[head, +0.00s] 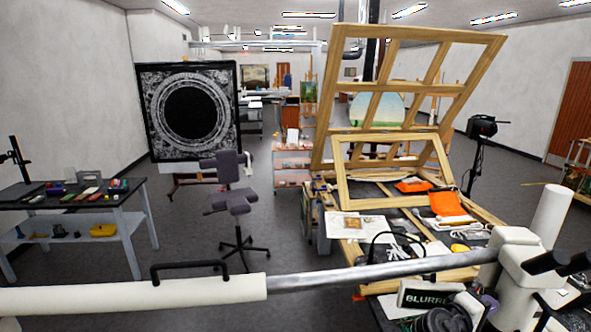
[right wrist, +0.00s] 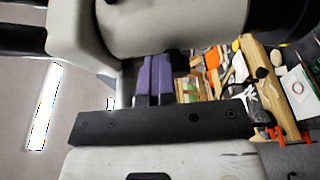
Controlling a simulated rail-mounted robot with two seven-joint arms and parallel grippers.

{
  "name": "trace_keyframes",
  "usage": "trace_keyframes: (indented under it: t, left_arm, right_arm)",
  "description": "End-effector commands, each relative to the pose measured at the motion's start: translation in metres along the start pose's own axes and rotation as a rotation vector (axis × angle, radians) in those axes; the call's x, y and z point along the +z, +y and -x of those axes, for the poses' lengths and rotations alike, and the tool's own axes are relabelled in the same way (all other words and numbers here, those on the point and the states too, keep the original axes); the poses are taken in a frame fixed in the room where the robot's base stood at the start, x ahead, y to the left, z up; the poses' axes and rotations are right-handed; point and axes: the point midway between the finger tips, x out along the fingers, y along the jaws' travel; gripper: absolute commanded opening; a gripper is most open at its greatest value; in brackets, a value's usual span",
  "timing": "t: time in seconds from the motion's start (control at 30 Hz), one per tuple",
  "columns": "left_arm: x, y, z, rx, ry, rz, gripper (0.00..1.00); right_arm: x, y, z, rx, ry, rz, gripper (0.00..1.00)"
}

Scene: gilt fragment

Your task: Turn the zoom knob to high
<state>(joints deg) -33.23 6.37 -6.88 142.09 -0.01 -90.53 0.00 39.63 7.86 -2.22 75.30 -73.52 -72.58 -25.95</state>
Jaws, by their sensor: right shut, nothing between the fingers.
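The microscope's white head (head: 512,262) hangs at the right end of a silver boom rod (head: 385,268) in the head view, with dark eyepieces (head: 545,263) on its right. I cannot pick out the zoom knob for certain. In the right wrist view a large pale body with dark parts (right wrist: 175,28), probably the microscope head, fills the top. My right gripper (right wrist: 153,65) shows there as two purple-grey fingers side by side, shut and empty. Its tips are close to the pale body; whether they touch is unclear. My left gripper is not in view.
A wooden stretcher frame (head: 400,90) stands behind. A white sleeve with a black handle (head: 130,296) crosses the lower left. An office chair (head: 235,195) stands on open floor.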

Motion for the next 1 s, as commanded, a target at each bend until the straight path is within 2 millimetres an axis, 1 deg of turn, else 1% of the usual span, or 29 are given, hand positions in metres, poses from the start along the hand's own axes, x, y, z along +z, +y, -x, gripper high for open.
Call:
trace_keyframes:
  t: [0.03,0.4,1.0]
  left_arm:
    - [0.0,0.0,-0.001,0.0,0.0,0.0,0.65]
    - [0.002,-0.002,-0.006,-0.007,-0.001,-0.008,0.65]
    - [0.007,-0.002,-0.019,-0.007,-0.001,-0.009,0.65]
  right_arm:
    - [0.004,-0.003,-0.004,-0.003,-0.01,0.004,0.0]
    - [0.006,-0.011,-0.004,-0.004,-0.012,0.005,0.0]
    - [0.004,-0.027,-0.005,-0.006,-0.012,0.006,0.0]
